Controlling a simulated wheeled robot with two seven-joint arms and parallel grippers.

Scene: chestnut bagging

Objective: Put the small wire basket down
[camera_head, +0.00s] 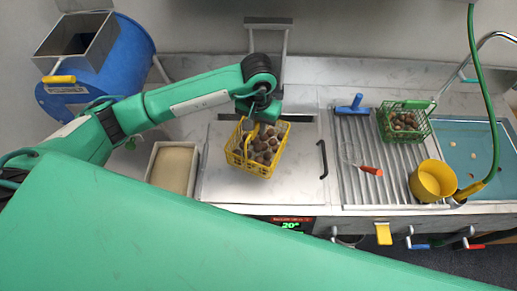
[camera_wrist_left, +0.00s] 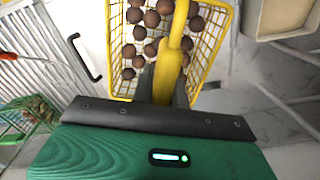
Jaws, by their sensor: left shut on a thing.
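The small yellow wire basket (camera_head: 262,167) with several brown chestnuts in it is over the white lidded counter section at the middle of the head view. My left gripper (camera_head: 262,112) is shut on its handle from above. In the left wrist view the yellow basket (camera_wrist_left: 215,50) fills the top middle, with its thick handle running down into my left gripper (camera_wrist_left: 165,85). Whether the basket's bottom touches the surface is hard to tell. My right gripper does not show; a large green arm part covers the bottom of the head view.
A tray of pale material (camera_head: 150,178) stands left of the basket. A black handle (camera_head: 323,160) lies to its right. Farther right are a ridged drainboard (camera_head: 350,190), a green basket of chestnuts (camera_head: 380,122), a yellow cup (camera_head: 433,181) and a blue basin (camera_head: 455,135).

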